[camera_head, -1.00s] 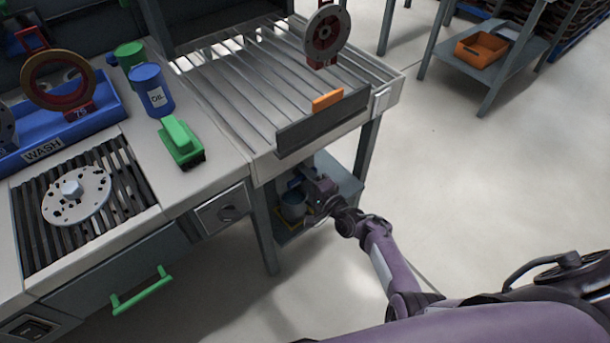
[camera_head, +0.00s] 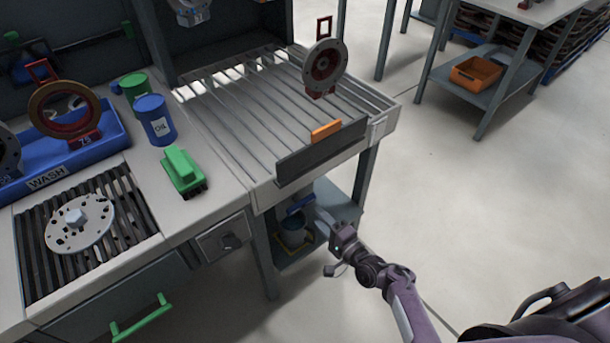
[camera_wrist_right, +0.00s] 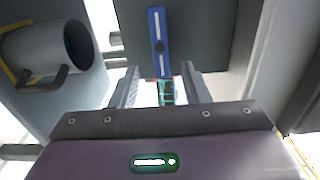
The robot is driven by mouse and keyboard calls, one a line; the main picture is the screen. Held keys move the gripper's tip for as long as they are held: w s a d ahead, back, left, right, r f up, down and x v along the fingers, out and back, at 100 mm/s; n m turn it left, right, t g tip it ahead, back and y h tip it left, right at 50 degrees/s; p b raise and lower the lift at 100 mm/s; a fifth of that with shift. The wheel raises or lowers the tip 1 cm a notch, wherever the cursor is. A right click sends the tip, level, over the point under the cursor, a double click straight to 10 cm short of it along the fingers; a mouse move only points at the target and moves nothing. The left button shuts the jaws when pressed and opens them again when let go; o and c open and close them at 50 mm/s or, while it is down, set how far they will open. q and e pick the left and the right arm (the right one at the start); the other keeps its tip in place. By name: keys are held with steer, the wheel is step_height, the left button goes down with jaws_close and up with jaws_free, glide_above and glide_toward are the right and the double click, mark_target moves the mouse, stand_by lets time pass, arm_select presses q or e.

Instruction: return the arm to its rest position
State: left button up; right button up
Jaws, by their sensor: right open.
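My right gripper (camera_head: 322,217) is at the lower middle of the head view, in front of the lower shelf under the roller conveyor. Its arm comes in from the bottom right. In the right wrist view its two fingers (camera_wrist_right: 160,78) stand apart, and I see nothing held between them. A blue tool with a slotted face (camera_wrist_right: 157,42) lies beyond the fingertips; a blue item (camera_head: 300,203) also shows on the shelf in the head view. My left gripper is not in view.
The shelf holds a bucket (camera_head: 293,230). Above it is the roller conveyor (camera_head: 255,120) with a red-centred disc (camera_head: 325,67).

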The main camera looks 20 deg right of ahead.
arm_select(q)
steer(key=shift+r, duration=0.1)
arm_select(e)
steer(key=s+a+f+n+g+h+p, duration=0.1)
steer(key=s+a+f+n+g+p, duration=0.2)
steer(key=s+f, duration=0.5)
steer(key=s+a+f+n+g+h+p, duration=0.1)
steer(key=s+f+n+g+p, duration=0.2)
steer(key=s+f+n+g, duration=0.35)
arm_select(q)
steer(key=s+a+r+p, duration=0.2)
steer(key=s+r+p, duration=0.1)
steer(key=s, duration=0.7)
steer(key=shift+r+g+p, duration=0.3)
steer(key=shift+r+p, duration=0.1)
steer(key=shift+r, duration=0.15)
arm_select(e)
steer(key=s+d+f+n+g+h, duration=0.1)
steer(key=s+d+f+n+g, duration=0.1)
steer(key=s, duration=0.7)
steer(key=s+d+f+n+g+h, duration=0.1)
steer(key=s+f, duration=0.3)
steer(key=s, duration=0.6)
steer(key=s+d+f+n+g+h, duration=0.2)
steer(key=s+d+n+g, duration=0.1)
steer(key=s, duration=0.6)
steer(key=shift+s+f+n, duration=0.15)
steer(key=shift+f+n, duration=0.25)
steer(key=shift+n, duration=0.15)
steer(key=shift+g, duration=0.25)
